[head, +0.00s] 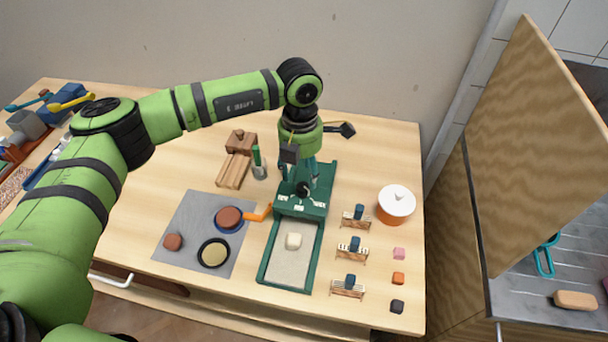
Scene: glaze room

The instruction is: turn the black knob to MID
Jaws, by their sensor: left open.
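The black knob (303,189) sits on the sloping front panel of a green machine (318,207) near the middle of the table. Pale markings show on the panel around and below it, too small to read, so I cannot tell which setting the knob points to. My left gripper (300,178) comes down from above, open, with its fingertips close to the knob. I cannot tell whether they touch it. The gripper and wrist hide part of the machine behind the knob. My right gripper is not in view.
An orange handle (258,213) sticks out left of the machine. A pale lump (293,241) lies in its tray. Left is a grey mat (181,247) with discs; right are several small stands (347,288) and an orange pot (396,207). An open wooden door (541,150) stands far right.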

